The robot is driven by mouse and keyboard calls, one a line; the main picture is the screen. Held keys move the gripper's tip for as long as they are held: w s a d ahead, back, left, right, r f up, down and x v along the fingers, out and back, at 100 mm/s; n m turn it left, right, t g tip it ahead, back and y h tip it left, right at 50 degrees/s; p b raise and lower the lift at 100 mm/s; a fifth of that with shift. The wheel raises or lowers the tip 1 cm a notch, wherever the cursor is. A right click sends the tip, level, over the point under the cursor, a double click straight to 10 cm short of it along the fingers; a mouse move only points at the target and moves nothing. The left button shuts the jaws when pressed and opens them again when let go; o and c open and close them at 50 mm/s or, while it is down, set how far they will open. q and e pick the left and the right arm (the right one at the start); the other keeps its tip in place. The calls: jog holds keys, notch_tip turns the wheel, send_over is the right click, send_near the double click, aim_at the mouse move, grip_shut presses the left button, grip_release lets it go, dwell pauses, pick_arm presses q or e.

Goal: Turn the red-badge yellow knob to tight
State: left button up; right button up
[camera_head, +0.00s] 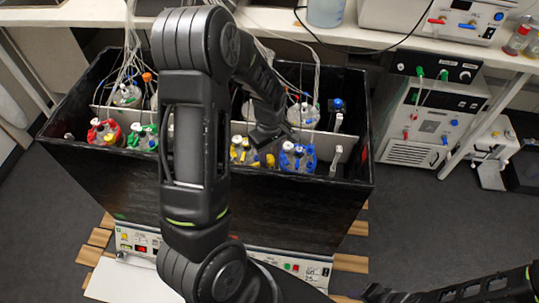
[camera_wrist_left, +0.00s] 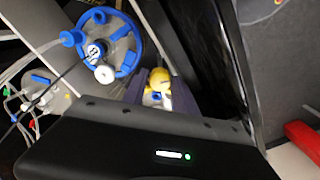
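Yellow knobs (camera_head: 243,150) show on a vessel in the front row of the black shaker box, partly hidden behind my left arm. My left gripper (camera_head: 270,133) reaches down into the box beside them. In the left wrist view, a yellow knob (camera_wrist_left: 160,80) lies between the two dark fingers of my left gripper (camera_wrist_left: 158,88). The fingers are apart, but I cannot tell whether they touch the knob. A small white and blue patch shows below the yellow; no red badge can be made out. Part of my right arm shows at the bottom right; its finger state is unclear.
A blue-ringed vessel (camera_wrist_left: 105,45) stands close beside my left gripper. Red-capped (camera_head: 104,132) and green-capped (camera_head: 142,137) vessels stand further left. Thin tubes hang over the box. The box's black front wall (camera_head: 100,180) rises close to the vessels. Bench equipment (camera_head: 425,120) stands right.

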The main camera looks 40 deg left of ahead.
pick_arm(q)
grip_shut()
jog(key=shift+m, duration=0.5)
jog(key=m+b, duration=0.1)
jog(key=m, duration=0.2)
jog(key=shift+f+b, duration=0.1)
jog(key=shift+b, duration=0.25)
jog(key=m+b, duration=0.1)
jog(key=m, duration=0.4)
jog(key=m+b, duration=0.1)
jog(key=m, duration=0.4)
jog(key=shift+a+b, duration=0.1)
jog(key=shift+b, duration=0.25)
jog(key=m, duration=0.6)
jog(key=shift+b, duration=0.35)
jog(key=shift+m, duration=0.3)
jog(key=shift+o, duration=2.1)
grip_release()
